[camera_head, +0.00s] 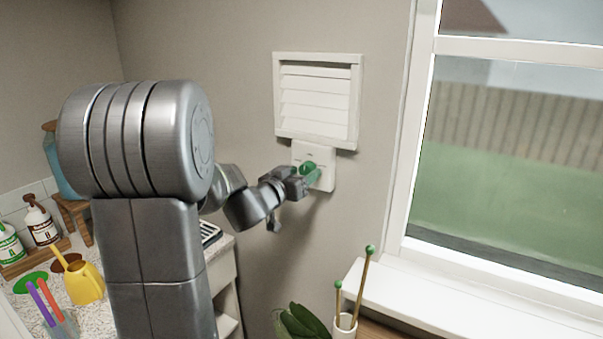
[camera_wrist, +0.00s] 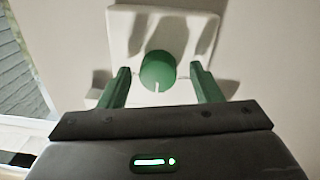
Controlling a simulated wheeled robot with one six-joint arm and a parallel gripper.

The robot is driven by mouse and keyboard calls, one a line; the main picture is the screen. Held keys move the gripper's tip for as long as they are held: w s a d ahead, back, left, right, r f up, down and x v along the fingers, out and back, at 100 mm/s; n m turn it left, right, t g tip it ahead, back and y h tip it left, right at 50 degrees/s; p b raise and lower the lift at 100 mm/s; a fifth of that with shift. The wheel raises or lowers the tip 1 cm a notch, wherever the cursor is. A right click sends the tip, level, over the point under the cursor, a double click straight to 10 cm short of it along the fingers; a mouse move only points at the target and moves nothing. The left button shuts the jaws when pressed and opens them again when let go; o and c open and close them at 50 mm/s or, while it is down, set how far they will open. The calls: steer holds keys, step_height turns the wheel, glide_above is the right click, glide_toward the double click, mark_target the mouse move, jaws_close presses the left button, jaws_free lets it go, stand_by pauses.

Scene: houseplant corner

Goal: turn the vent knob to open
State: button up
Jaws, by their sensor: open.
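The vent knob (camera_wrist: 158,69) is a round green knob with a pale pointer line, on a white wall plate (camera_wrist: 128,20). In the wrist view the pointer line points down toward my gripper's body. My gripper (camera_wrist: 160,82) is open, with one green finger on each side of the knob and a visible gap on both sides. In the head view my gripper (camera_head: 311,174) is at the white plate (camera_head: 328,157), and partly hides the knob. The white louvred vent (camera_head: 316,100) is on the wall just above the plate. Its slats look slanted and overlapping.
A window (camera_head: 500,150) with a white sill (camera_head: 430,305) is to the right. A pot of green-tipped sticks (camera_head: 344,326) and a leafy plant (camera_head: 300,323) are below. A counter at left holds a yellow watering can (camera_head: 84,284) and bottles (camera_head: 41,222). The wall around the plate is clear.

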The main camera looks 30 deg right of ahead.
steer(key=shift+s, duration=0.1)
steer(key=c, duration=1)
steer(key=shift+m, duration=0.3)
steer(key=m, duration=0.2)
steer(key=shift+m+b, duration=0.4)
steer(key=m+b, duration=0.1)
steer(key=m, duration=0.2)
steer(key=shift+m, duration=0.3)
steer(key=m+b, duration=0.2)
steer(key=m, duration=0.4)
steer(key=shift+r+y, duration=0.1)
steer(key=shift+y, duration=0.2)
steer(key=shift+m, duration=0.4)
